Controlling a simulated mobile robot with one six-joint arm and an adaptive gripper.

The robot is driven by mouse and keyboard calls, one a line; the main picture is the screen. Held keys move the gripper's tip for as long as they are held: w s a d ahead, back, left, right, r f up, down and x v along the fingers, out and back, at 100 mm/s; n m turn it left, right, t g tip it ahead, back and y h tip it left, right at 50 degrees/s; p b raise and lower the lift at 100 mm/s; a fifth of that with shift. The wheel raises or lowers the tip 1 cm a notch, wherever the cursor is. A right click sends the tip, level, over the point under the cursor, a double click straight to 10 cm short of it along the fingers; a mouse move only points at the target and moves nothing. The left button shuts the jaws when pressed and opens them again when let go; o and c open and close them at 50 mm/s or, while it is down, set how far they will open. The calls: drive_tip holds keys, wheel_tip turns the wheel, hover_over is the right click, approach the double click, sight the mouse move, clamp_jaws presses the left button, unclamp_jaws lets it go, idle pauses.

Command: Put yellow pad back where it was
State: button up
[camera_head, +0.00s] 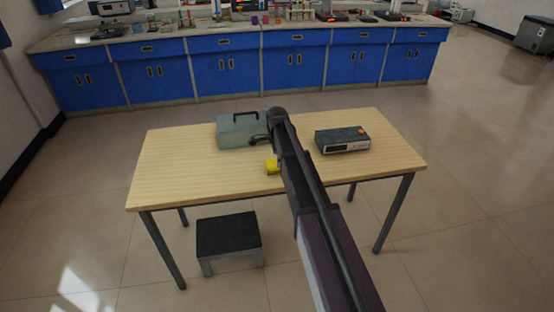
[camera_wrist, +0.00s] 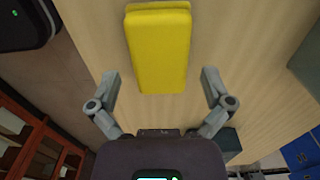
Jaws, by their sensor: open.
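The yellow pad (camera_head: 272,167) is on the wooden table, near its middle and beside my arm, which hides part of it. In the wrist view the yellow pad (camera_wrist: 160,50) is a long block that lies ahead of my gripper (camera_wrist: 160,75). The two fingers are spread wide, one to each side of the pad's near end, with a gap on both sides. Nothing is held. In the head view my arm largely hides the gripper. I cannot tell how high the fingers are above the tabletop.
On the table (camera_head: 175,172), a greenish case (camera_head: 232,139) with a dark handle stands behind the pad. A dark device (camera_head: 342,140) with an orange button is to the right. The table's left part is clear. A black stool (camera_head: 228,235) stands in front, and a blue-fronted lab bench (camera_head: 225,70) behind.

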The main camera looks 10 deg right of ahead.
wheel_tip(320, 180, up, 10)
drive_tip(key=p, duration=0.9)
drive_tip(key=shift+f, duration=0.25)
idle(0.4)
drive_tip(key=s+n, duration=1.8)
drive_tip(key=s, duration=1.1)
